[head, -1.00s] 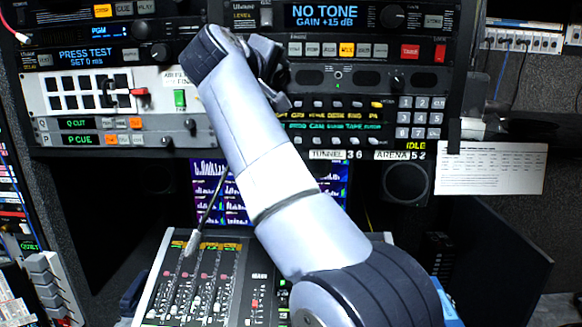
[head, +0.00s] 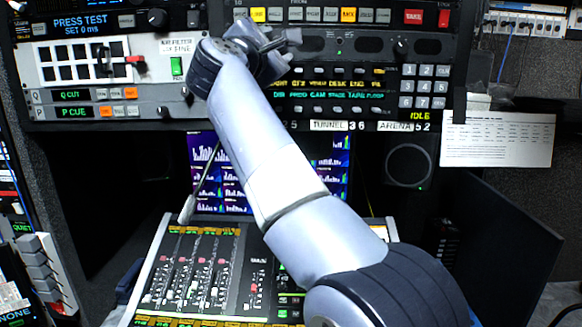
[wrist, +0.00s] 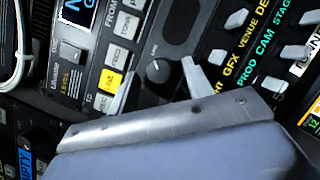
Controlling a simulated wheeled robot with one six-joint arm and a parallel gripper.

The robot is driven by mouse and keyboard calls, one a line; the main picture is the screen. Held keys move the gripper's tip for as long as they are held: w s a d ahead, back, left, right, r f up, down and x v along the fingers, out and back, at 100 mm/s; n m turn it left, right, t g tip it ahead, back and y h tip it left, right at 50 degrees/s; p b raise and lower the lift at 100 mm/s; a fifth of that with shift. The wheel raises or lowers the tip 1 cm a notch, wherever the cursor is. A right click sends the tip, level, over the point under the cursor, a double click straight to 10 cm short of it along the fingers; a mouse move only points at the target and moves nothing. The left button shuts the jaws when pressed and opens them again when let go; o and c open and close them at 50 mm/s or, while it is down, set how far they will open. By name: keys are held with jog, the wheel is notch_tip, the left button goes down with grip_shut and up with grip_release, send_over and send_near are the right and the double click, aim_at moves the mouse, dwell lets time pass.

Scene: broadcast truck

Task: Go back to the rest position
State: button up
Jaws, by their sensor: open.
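My gripper (head: 284,46) is at the upper middle of the head view, in front of the rack's button panel (head: 325,15). Its fingers point to the right there. In the wrist view my gripper (wrist: 160,82) shows two light fingertips spread apart, open, with nothing between them. A dark knob (wrist: 159,69) lies behind the gap; I cannot tell whether the fingers touch the panel. My arm reaches up and left across the view and hides part of the rack and screen.
A mixing desk (head: 205,231) with several faders lies below my arm. A screen (head: 333,150) is behind it. A paper sheet (head: 497,139) hangs at right, and a dark panel (head: 500,245) stands at lower right. A grey lever block (head: 40,262) is at left.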

jog(key=n+t+y, duration=0.1)
jog(key=n, duration=0.3)
jog(key=n+t+y+b, duration=0.1)
jog(key=n+y, duration=0.1)
jog(key=n, duration=0.2)
jog(key=n+t+y+b, duration=0.1)
jog(key=n+y, duration=0.1)
jog(key=n, duration=0.3)
jog(key=shift+d+f, duration=0.2)
jog(key=shift+d, duration=0.2)
jog(key=shift+s+r, duration=0.1)
